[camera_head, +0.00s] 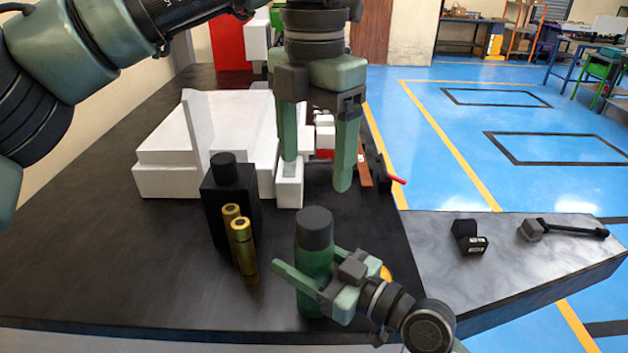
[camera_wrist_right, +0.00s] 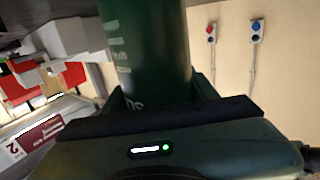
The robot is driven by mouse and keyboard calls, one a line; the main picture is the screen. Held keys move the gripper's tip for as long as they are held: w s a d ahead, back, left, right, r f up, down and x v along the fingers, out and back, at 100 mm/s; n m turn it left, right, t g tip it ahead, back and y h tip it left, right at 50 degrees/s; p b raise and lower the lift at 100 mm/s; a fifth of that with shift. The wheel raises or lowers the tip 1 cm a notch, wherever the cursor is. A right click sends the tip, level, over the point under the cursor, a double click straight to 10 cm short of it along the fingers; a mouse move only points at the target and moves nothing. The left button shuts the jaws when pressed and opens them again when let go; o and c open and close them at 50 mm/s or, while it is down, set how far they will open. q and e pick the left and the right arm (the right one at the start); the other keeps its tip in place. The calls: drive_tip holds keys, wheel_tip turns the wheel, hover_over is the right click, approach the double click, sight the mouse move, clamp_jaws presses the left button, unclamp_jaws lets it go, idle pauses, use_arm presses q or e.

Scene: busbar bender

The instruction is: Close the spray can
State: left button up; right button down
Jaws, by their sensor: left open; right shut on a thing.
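The spray can is a green cylinder (camera_head: 313,268) with a dark grey cap-like top (camera_head: 314,226), standing upright near the table's front edge. My right gripper (camera_head: 316,284) is shut around its body from the right. In the right wrist view the dark green can (camera_wrist_right: 147,50) with pale lettering rises between the fingers; its top is out of that view. My left gripper (camera_head: 317,175) is open, pointing down above and behind the can, with nothing between its fingers. It is apart from the dark top. I cannot tell how tightly that top sits on the can.
A black bottle (camera_head: 237,192) and two gold cylinders (camera_head: 243,250) stand close to the can's left. A white machine (camera_head: 175,165) stands behind them. The black table (camera_head: 110,260) is clear at left. A grey marble surface (camera_head: 455,275) at right holds small dark tools.

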sight(330, 275)
use_arm(q)
drive_tip(key=shift+r, duration=0.35)
use_arm(e)
drive_tip(key=shift+c, duration=1.9)
unclamp_jaws()
use_arm(q)
wheel_tip(330, 275, down, 3)
drive_tip(key=b, duration=0.2)
drive_tip(key=shift+r+b, duration=0.1)
drive_tip(key=shift+b, duration=0.25)
use_arm(e)
drive_tip(key=v, duration=0.6)
drive_tip(key=shift+s+d+f, duration=0.15)
drive_tip(key=shift+d+f, duration=0.05)
drive_tip(key=shift+d, duration=0.05)
drive_tip(key=shift+s+d+r, duration=0.2)
drive_tip(key=shift+s+d, duration=0.2)
drive_tip(key=shift+d, duration=0.05)
